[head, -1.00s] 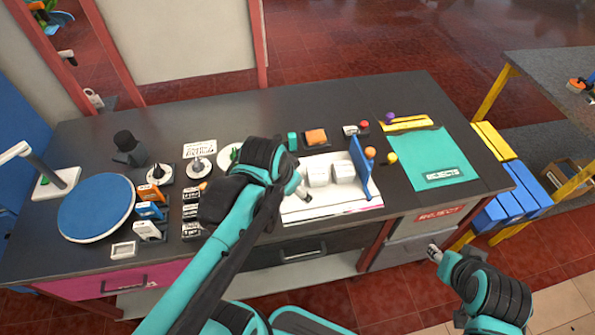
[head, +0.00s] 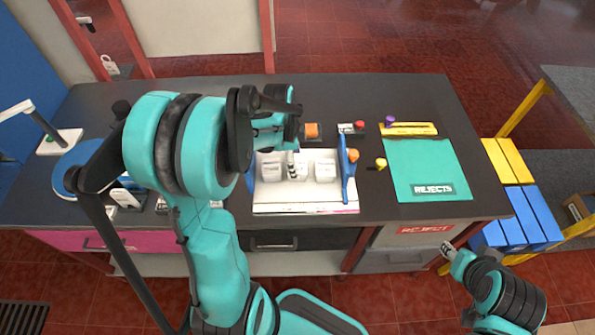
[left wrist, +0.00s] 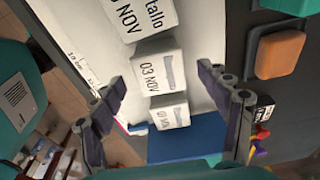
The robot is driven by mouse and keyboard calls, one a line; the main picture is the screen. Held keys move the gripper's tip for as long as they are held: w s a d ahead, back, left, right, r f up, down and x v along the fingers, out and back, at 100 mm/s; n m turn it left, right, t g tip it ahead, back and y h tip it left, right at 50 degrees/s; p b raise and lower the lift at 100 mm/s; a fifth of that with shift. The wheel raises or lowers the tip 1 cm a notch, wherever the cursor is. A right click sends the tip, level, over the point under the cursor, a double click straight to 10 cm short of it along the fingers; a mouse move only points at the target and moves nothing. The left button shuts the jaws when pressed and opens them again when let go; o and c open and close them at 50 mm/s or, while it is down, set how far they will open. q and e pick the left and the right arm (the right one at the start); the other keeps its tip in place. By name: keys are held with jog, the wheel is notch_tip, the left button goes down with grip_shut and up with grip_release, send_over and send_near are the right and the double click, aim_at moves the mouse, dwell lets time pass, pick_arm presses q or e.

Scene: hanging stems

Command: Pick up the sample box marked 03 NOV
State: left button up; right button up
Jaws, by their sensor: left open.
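Three white boxes stand in a row on a white tray (head: 300,205). In the left wrist view the middle box (left wrist: 160,72) reads 03 NOV. The lower box (left wrist: 170,112) has a NOV label whose number is unclear. My right gripper (head: 446,248) is low at right.
A blue upright panel (head: 346,170) borders the tray's right side. An orange block (head: 311,130) sits behind the tray. A green REJECTS mat (head: 430,160) lies to the right, with a small yellow knob (head: 381,163) between.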

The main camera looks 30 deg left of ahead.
aim_at(298, 167)
pick_arm(q)
jog(key=f, duration=0.1)
jog(key=f+b, duration=0.1)
jog(key=f, duration=0.2)
jog(key=shift+w+d, duration=0.2)
jog(key=shift+d, duration=0.1)
jog(key=shift+r, duration=0.1)
jog(key=c, duration=1.3)
jog(key=shift+r, duration=0.1)
